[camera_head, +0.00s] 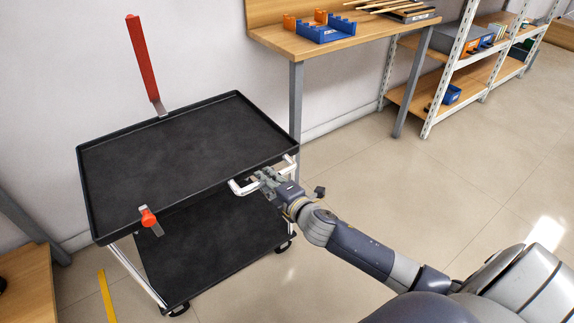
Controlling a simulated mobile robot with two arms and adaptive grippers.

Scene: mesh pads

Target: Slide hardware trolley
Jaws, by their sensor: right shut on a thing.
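The hardware trolley (190,141) stands at the left of the head view, close to the wall. It has a black upper tray, a black lower shelf (215,245), silver legs and dark casters. A silver handle (240,188) sticks out from its near right edge. A tall red lever (143,58) rises at its back edge, and a short red-tipped lever (149,217) sits at its front edge. My right gripper (266,182) is shut on the handle; its fingers partly hide the bar. My left gripper is not in view.
A wooden workbench (345,42) with blue and orange bins stands behind on the right. Metal shelving (458,62) is farther right. A wooden table (27,285) is at the lower left, near a yellow floor strip (107,296). Tiled floor (475,185) at the right is open.

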